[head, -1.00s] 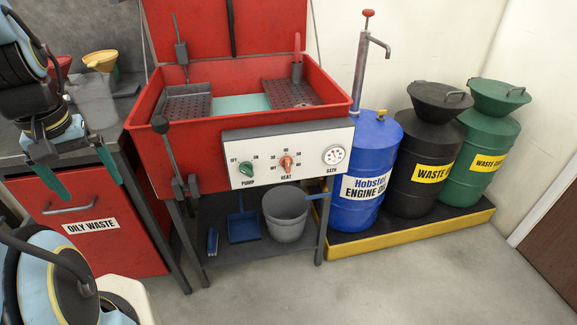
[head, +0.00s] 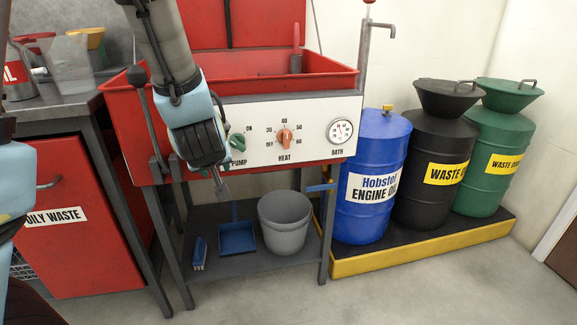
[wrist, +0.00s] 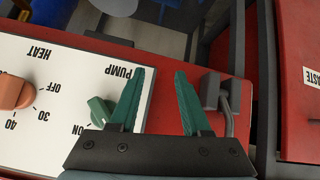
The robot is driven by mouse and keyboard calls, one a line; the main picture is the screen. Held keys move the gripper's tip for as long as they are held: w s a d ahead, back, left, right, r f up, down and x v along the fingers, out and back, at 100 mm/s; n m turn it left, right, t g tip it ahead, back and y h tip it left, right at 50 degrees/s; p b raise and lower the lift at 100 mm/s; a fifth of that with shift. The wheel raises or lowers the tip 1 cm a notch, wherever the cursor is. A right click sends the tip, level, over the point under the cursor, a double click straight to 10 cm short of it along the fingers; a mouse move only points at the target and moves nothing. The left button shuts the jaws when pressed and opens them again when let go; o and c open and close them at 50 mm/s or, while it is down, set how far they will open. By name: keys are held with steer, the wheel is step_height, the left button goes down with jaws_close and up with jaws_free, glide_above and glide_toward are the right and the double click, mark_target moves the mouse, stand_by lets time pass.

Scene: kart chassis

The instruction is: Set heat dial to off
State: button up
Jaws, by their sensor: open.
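The heat dial (head: 285,136) is an orange knob on the white control panel (head: 255,111). Its scale runs from OFF through 30, 40, 50 to 60, and the knob appears upright, near 40, in the head view. In the wrist view the dial (wrist: 14,92) is at the left edge, upside down and partly cut off. My gripper (wrist: 160,75) is open and empty, its green fingers apart. It is beside the green pump knob (wrist: 100,110), toward the panel's end and away from the heat dial. In the head view my arm hides the panel's left end.
The pump knob (head: 238,142) sits left of the heat dial, and a round bath gauge (head: 341,131) is right of it. A lever (head: 143,100) stands at the red basin's left front. A grey bucket (head: 285,222) is on the shelf below. Floor in front is clear.

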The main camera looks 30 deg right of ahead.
steer(key=s+d+t+h, duration=0.1)
steer(key=s+d+t, duration=0.4)
steer(key=d, duration=0.4)
steer(key=m+t+h+b, duration=0.2)
steer(key=t, duration=0.1)
glide_toward(287, 137)
steer(key=x, duration=0.8)
steer(key=shift+w+d+b, duration=0.1)
steer(key=shift+w+b, duration=0.25)
steer(key=shift+b, duration=0.05)
jaws_close()
